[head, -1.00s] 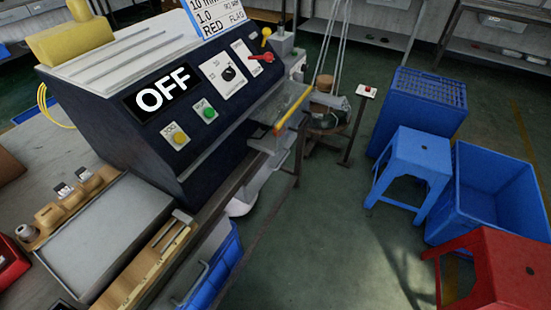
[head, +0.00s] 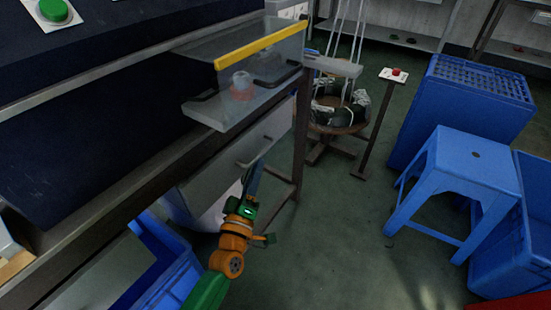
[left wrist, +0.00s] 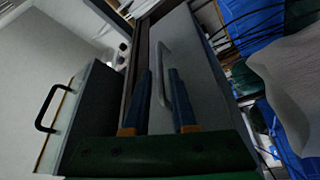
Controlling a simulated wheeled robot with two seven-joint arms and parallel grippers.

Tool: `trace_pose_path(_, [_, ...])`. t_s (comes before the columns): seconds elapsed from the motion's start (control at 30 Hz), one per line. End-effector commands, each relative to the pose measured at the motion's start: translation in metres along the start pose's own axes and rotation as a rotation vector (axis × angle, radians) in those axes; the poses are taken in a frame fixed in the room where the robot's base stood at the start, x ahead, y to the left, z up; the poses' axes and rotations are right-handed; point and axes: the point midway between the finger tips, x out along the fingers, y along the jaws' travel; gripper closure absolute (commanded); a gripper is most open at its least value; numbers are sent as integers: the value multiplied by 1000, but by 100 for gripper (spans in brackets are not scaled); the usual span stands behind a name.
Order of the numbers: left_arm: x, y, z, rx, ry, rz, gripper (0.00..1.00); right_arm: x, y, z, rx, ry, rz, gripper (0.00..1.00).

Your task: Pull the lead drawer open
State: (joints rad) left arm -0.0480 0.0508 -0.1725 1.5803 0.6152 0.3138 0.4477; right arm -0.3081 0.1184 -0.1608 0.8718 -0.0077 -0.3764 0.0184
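The drawer (head: 232,160) has a plain grey front and hangs under the bench edge in the head view. It looks shut. Its pale bar handle (head: 254,150) shows there, and the handle (left wrist: 163,75) also appears in the left wrist view. My left gripper (head: 252,182) is just below the handle in the head view. In the left wrist view its two blue fingers (left wrist: 163,100) are apart, with the handle bar between them in the picture. I cannot tell whether the fingers touch it. My right gripper is in neither current view.
A clear guard with a yellow edge (head: 258,45) juts out above the drawer. A table leg (head: 302,125) stands right of it. A blue crate (head: 165,262) is below left. A blue stool (head: 460,175) stands right; the green floor between is free.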

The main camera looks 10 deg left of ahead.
Motion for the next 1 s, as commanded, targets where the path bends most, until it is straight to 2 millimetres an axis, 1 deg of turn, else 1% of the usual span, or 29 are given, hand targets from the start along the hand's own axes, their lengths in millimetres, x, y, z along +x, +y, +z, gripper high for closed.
trace_pose_path(0.1, [26, 0, 0, 3, 1, 2, 75, 2, -3, -4, 1, 3, -5, 54])
trace_pose_path(0.2, [43, 0, 1, 4, -1, 0, 75, 4, -6, -8, 1, 3, -8, 54])
trace_pose_path(0.3, [55, 0, 0, 5, -2, -1, 75, 4, -7, -10, 2, 3, -11, 54])
trace_pose_path(0.4, [59, 0, 0, 5, -4, -3, 75, 3, -8, -12, 2, 3, -12, 54])
trace_pose_path(0.57, [58, 0, 0, 6, -5, -4, 75, 2, -8, -12, 2, 3, -12, 54])
trace_pose_path(0.67, [58, 0, 0, 6, -5, -4, 100, 2, -8, -12, 2, 3, -12, 54])
trace_pose_path(1.0, [58, 0, 0, 7, -5, -4, 100, 3, -8, -11, 3, 3, -12, 54])
